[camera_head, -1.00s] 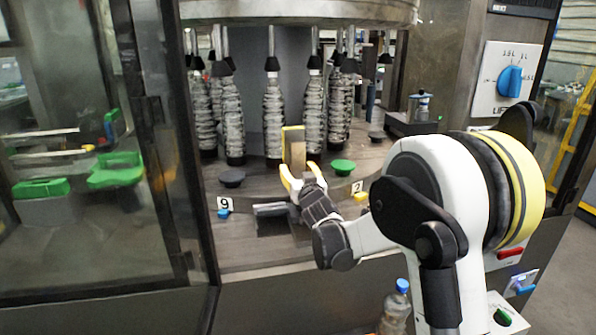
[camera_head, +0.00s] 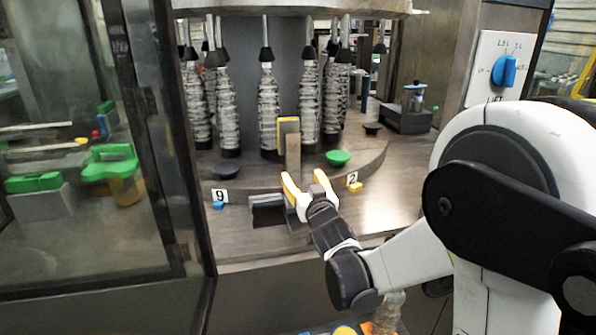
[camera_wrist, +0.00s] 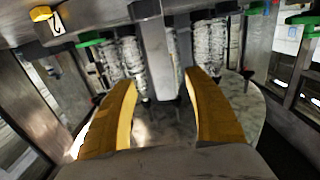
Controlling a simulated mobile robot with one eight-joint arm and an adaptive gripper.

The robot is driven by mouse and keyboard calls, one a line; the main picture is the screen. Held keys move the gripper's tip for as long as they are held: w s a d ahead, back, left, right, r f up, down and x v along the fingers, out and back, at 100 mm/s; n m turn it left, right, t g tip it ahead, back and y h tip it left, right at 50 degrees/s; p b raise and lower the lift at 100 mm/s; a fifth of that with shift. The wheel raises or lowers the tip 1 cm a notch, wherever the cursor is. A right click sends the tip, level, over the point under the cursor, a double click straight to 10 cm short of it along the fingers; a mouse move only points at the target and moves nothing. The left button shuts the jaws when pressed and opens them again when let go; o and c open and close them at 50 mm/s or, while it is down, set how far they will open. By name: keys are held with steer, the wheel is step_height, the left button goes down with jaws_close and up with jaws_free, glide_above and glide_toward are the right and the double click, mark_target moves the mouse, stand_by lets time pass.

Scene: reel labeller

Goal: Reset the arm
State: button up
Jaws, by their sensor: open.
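My gripper (camera_head: 306,190) is open and empty over the front of the machine's metal deck (camera_head: 372,218). Its two yellow fingers are spread in front of a grey post with a yellow block (camera_head: 288,126) on top. In the wrist view my gripper (camera_wrist: 160,100) shows both fingers apart with nothing between them. My white arm reaches in from the right and covers part of the machine front.
Several bottles (camera_head: 268,108) hang in a ring behind the post. A green knob (camera_head: 338,157) and dark knob (camera_head: 236,180) sit on the deck. A blue rotary switch (camera_head: 504,71) is at upper right. A glass door frame (camera_head: 180,140) stands at left.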

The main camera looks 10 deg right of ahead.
steer(key=shift+s, duration=0.3)
steer(key=s+f+g, duration=0.2)
steer(key=s+g, duration=0.1)
steer(key=s, duration=0.8)
steer(key=s+f+g, duration=0.3)
steer(key=s+g, duration=0.1)
steer(key=s, duration=0.7)
steer(key=s+f+g, duration=0.3)
steer(key=s+g, duration=0.1)
steer(key=s, duration=0.7)
steer(key=shift+s, duration=0.35)
